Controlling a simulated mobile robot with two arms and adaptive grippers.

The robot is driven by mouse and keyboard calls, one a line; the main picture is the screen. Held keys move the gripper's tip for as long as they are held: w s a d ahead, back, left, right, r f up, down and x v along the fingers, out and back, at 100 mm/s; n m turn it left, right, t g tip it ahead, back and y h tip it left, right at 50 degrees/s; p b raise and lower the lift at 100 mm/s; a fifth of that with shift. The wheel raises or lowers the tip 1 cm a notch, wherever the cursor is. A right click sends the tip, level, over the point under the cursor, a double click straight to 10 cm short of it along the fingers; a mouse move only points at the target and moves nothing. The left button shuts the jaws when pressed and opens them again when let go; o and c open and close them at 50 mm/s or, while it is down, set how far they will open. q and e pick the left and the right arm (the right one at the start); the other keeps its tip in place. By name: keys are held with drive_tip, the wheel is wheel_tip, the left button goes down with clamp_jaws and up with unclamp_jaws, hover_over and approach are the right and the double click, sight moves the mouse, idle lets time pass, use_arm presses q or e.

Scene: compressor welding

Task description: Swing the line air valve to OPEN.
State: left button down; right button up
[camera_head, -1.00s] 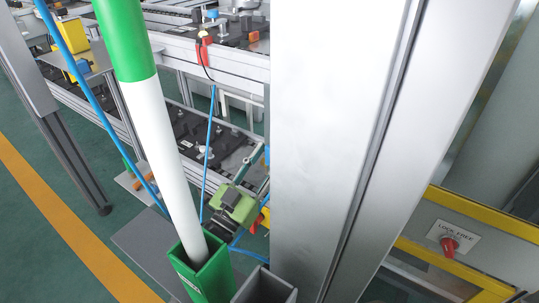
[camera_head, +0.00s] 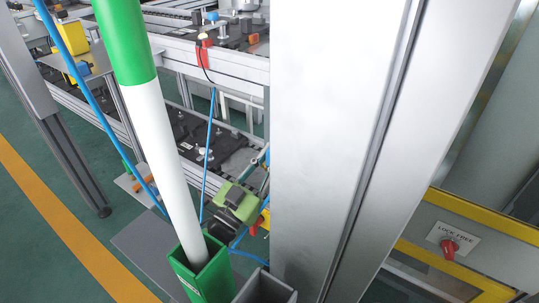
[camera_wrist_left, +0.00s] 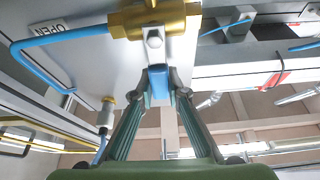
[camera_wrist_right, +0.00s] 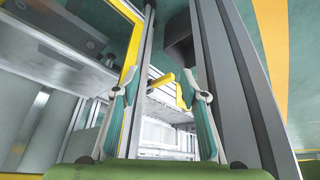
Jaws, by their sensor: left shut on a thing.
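The line air valve shows in the left wrist view as a brass body (camera_wrist_left: 155,20) with a blue handle (camera_wrist_left: 158,82). The handle lies between the fingers of my left gripper (camera_wrist_left: 157,98), which is shut on it. An OPEN label (camera_wrist_left: 50,27) shows upside down on the pale panel at upper left. In the head view my left gripper (camera_head: 262,165) is partly hidden by a large silver column, and the valve is hidden. My right gripper (camera_wrist_right: 163,112) is open and empty, with a yellow part (camera_wrist_right: 166,77) beyond its fingertips.
The silver column (camera_head: 335,130) fills the middle of the head view. A green-and-white pole (camera_head: 160,130) stands left of it at a green square holder (camera_head: 205,280). A red knob (camera_head: 449,248) sits by a LOCK FREE sign at right. Blue hoses (camera_head: 90,95) run nearby.

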use_arm(q)
drive_tip(key=m, duration=0.1)
drive_tip(key=d+m+g+h, duration=0.1)
drive_tip(key=shift+s+m+p, duration=0.3)
drive_tip(key=shift+m+p, duration=0.1)
drive_tip(key=shift+s+d+f+m+g+h+p, duration=0.25)
drive_tip(key=shift+d+m+g+h, duration=0.15)
drive_tip(key=shift+m, duration=0.65)
drive_tip(key=shift+s+d+f+m+g+h+p, duration=0.25)
drive_tip(key=shift+m+g, duration=0.2)
drive_tip(key=shift+m, duration=0.65)
drive_tip(key=shift+s+d+f+m+g+h+p, duration=0.15)
drive_tip(key=shift+d+m+g+h+p, duration=0.2)
drive_tip(key=shift+m, duration=0.7)
use_arm(e)
drive_tip(key=shift+s+d+r+g, duration=0.1)
drive_tip(key=shift+s+d+g, duration=0.2)
drive_tip(key=shift+s, duration=0.45)
drive_tip(key=shift+s+d+r+g, duration=0.15)
drive_tip(key=shift+s+g, duration=0.2)
drive_tip(key=shift+s, duration=0.35)
drive_tip(key=shift+s+d+r+g, duration=0.15)
drive_tip(key=shift+s+g, duration=0.2)
drive_tip(key=shift+s, duration=0.4)
use_arm(q)
drive_tip(key=c, duration=2)
unclamp_jaws()
drive_tip(key=shift+o, duration=0.2)
use_arm(e)
drive_tip(key=shift+w, duration=0.1)
